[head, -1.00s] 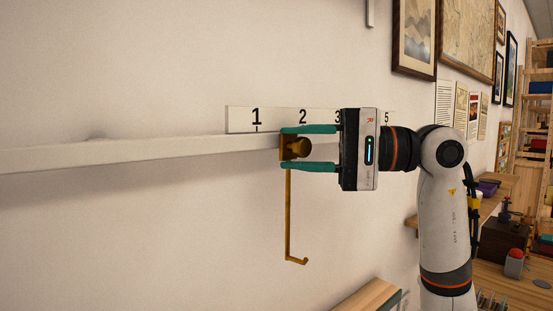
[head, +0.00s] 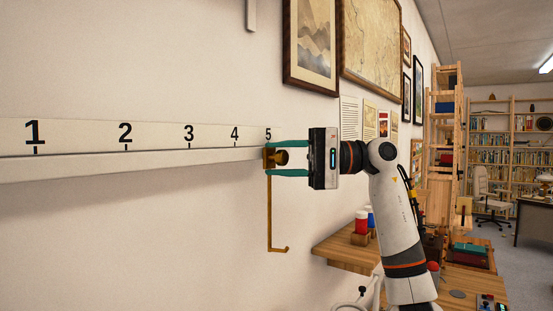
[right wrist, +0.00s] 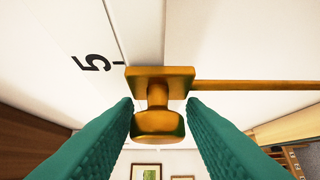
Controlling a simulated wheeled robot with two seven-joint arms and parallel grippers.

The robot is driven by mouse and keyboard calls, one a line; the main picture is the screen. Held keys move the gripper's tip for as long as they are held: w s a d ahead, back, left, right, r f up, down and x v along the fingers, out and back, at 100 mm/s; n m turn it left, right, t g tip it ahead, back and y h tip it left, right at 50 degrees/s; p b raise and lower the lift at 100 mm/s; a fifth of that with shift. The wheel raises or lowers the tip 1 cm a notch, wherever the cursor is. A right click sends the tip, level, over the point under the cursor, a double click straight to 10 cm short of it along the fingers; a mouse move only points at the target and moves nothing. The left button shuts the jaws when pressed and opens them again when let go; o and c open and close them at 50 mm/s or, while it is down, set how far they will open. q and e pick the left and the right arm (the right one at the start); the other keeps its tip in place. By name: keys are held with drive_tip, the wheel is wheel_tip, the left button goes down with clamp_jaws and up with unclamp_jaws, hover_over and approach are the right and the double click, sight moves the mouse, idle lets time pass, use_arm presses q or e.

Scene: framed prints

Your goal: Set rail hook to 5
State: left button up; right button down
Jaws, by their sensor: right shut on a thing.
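The brass rail hook (head: 269,215) sits on the white wall rail (head: 130,168), its rod hanging down to a small bent foot. Its square plate and round knob are just below the number 5 (head: 268,134) in the head view. My right gripper (head: 272,158) is shut on the knob, one teal finger above and one below. In the right wrist view, the knob (right wrist: 158,125) is between the fingers, and the tick of the 5 (right wrist: 96,63) is slightly above the plate's upper picture edge. My left gripper is not in view.
The scale strip (head: 80,132) with numbers 1 to 5 runs above the rail. Framed prints (head: 311,40) hang above and right. A wooden shelf (head: 345,250) with red and blue containers is below right of the hook. The rail left of the hook is clear.

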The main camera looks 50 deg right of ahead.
drive_tip(key=shift+d+r, duration=0.2)
drive_tip(key=shift+d, duration=0.5)
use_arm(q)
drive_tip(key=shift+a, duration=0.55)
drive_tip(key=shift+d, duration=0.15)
use_arm(e)
drive_tip(key=c, duration=1.2)
unclamp_jaws()
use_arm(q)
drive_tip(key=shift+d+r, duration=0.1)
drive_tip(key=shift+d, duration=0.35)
use_arm(e)
drive_tip(key=shift+d, duration=0.15)
drive_tip(key=shift+f, duration=0.1)
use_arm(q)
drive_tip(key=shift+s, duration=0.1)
use_arm(e)
drive_tip(key=shift+s+d, duration=0.1)
